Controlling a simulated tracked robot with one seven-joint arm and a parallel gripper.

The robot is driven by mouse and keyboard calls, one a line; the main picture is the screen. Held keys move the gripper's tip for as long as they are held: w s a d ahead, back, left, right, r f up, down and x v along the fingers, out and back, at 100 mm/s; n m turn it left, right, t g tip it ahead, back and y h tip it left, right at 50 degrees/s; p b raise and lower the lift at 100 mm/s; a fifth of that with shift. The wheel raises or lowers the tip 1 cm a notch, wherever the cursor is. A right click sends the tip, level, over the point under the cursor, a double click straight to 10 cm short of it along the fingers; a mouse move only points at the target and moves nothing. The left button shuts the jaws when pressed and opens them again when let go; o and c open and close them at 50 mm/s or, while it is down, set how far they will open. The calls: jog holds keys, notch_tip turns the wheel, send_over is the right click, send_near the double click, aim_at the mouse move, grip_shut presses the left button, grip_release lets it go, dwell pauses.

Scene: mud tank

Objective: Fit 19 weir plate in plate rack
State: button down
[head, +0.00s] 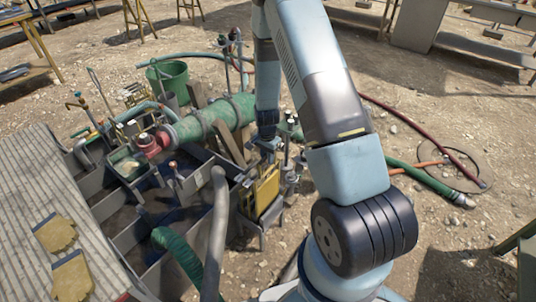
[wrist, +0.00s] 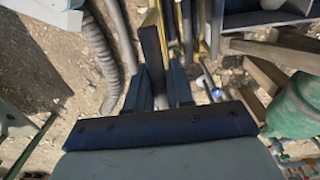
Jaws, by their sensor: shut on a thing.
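My gripper (head: 268,146) points down over the plate rack (head: 262,222) at the right end of the mud tank. In the wrist view its two blue fingers (wrist: 159,88) are shut on a dark, narrow upright piece (wrist: 152,50), which appears to be the weir plate seen edge-on. Yellow plates (head: 266,188) stand upright in the rack just below the gripper. Their thin yellow edges show beside the held piece in the wrist view. Number markings cannot be read. The lower end of the held plate is hidden, so I cannot tell whether it sits in a slot.
A green pipe (head: 212,118) with a red fitting lies across the tank left of the gripper. A grey hose (head: 216,225) and a green hose (head: 178,252) hang over the tank's front. Gloves (head: 55,233) lie on the ribbed deck. Open gravel lies right of my arm.

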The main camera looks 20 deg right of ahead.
jog(key=shift+f, duration=1.75)
jog(key=shift+f, duration=4.75)
jog(key=c, duration=0.9)
grip_release()
notch_tip(320, 180, up, 14)
jog(key=shift+f, duration=0.2)
